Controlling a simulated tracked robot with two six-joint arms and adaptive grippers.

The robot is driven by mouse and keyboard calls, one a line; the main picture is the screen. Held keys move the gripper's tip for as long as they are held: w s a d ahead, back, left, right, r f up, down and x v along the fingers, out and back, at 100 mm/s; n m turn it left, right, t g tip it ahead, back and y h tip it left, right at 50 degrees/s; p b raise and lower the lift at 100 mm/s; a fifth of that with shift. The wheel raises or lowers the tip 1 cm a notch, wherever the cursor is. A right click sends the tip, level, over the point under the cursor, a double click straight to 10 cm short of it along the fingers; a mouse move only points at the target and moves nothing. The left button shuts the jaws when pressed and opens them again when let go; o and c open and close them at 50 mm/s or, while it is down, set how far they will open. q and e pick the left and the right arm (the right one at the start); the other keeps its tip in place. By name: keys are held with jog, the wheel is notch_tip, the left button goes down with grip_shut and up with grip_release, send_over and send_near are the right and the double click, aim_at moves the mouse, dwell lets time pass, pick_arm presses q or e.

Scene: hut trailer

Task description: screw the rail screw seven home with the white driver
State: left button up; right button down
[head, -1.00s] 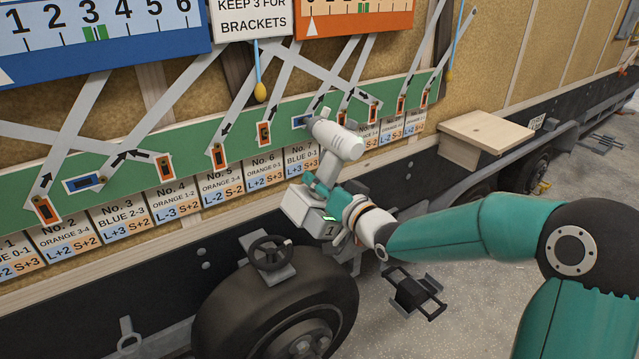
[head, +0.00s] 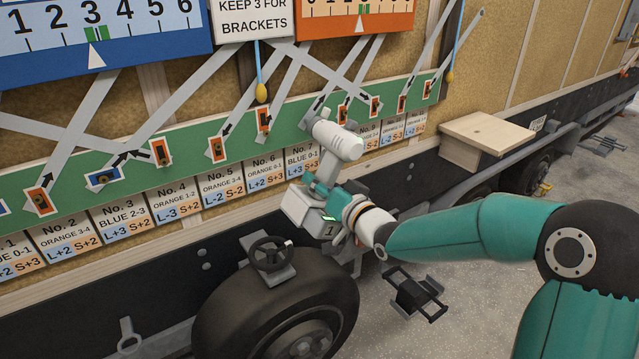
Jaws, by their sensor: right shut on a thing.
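The white driver (head: 338,140) is held by my right gripper (head: 326,190), which is shut on it. The driver's head is over the green rail (head: 190,165), above the No. 7 label (head: 301,163), which reads BLUE 0-1. The driver hides the screw there, so I cannot see whether its tip touches it. My left gripper is not in view.
A wheel (head: 275,310) and hand wheel (head: 271,255) are below. A wooden step (head: 487,132) juts out at right. Yellow-tipped pulls (head: 261,92) hang above.

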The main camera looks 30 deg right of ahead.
jog(key=shift+r, duration=0.3)
jog(key=shift+s+d+f+b, duration=0.15)
jog(key=shift+s+b, duration=0.5)
jog(key=shift+s, duration=0.75)
jog(key=s+d, duration=0.3)
jog(key=d, duration=0.4)
jog(key=shift+s+p, duration=0.25)
jog(key=shift+p, duration=0.15)
